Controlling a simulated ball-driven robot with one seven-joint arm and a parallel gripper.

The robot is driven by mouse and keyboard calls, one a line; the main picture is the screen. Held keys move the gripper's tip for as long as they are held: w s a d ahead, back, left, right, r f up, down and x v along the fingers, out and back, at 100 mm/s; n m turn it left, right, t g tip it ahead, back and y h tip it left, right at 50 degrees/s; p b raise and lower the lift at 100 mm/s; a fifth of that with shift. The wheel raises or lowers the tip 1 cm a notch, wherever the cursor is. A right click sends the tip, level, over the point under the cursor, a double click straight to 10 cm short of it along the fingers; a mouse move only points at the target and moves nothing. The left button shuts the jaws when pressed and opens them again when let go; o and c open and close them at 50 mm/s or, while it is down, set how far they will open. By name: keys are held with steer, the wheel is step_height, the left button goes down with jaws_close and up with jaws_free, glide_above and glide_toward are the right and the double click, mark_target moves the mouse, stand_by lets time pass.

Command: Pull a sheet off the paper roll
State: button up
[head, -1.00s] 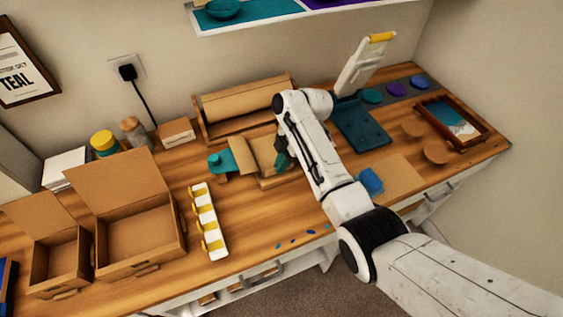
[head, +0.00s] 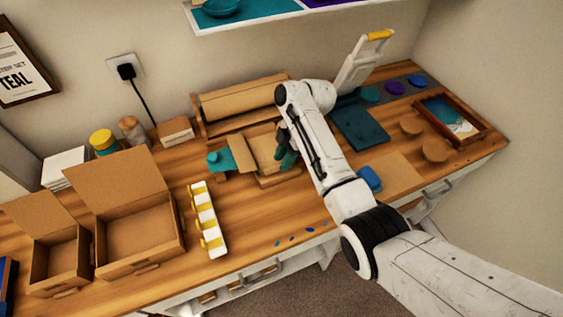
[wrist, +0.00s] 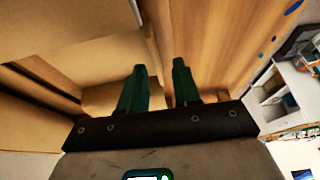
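The brown paper roll (head: 238,103) lies in its wooden holder (head: 202,132) at the back of the bench, against the wall. My gripper (head: 287,150) is low over the bench, in front of the roll's right end and at the right side of a small open cardboard box (head: 268,152). In the wrist view its two green fingers (wrist: 158,80) stand apart with a gap between them. A brown piece of card or paper (wrist: 108,97) shows behind the left finger; I cannot tell whether it touches. My arm hides part of the bench right of the roll.
A teal tape dispenser (head: 222,160) stands left of the small box. Larger open boxes (head: 140,245) and a white rack with yellow parts (head: 207,220) are further left. A dark teal mat (head: 360,128), a blue block (head: 369,178) and a framed tray (head: 450,122) lie right.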

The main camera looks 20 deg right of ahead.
steer(key=v, duration=0.8)
steer(key=shift+d+r+b, duration=0.15)
steer(key=shift+r+b, duration=0.1)
steer(key=shift+b, duration=0.15)
steer(key=s+f+m+t, duration=0.1)
steer(key=s+f+m, duration=0.2)
steer(key=s, duration=0.1)
steer(key=s+f+m+h, duration=0.1)
steer(key=s+f+m, duration=0.1)
steer(key=s+m, duration=0.1)
steer(key=s+a+f+m+t, duration=0.1)
steer(key=s+f+m, duration=0.2)
steer(key=s, duration=0.2)
steer(key=shift+s+a+f+t+h, duration=0.1)
steer(key=shift+s+f+t+h, duration=0.2)
steer(key=shift+f+h, duration=0.1)
steer(key=s+d+r+m+t+h, duration=0.25)
steer(key=s+m, duration=0.65)
steer(key=s, duration=0.6)
steer(key=s+d+f+g, duration=0.1)
steer(key=s+f+g, duration=0.3)
steer(key=s, duration=0.6)
steer(key=shift+s+d+f+m, duration=0.15)
steer(key=shift+d+f+m, duration=0.2)
steer(key=shift+f, duration=0.4)
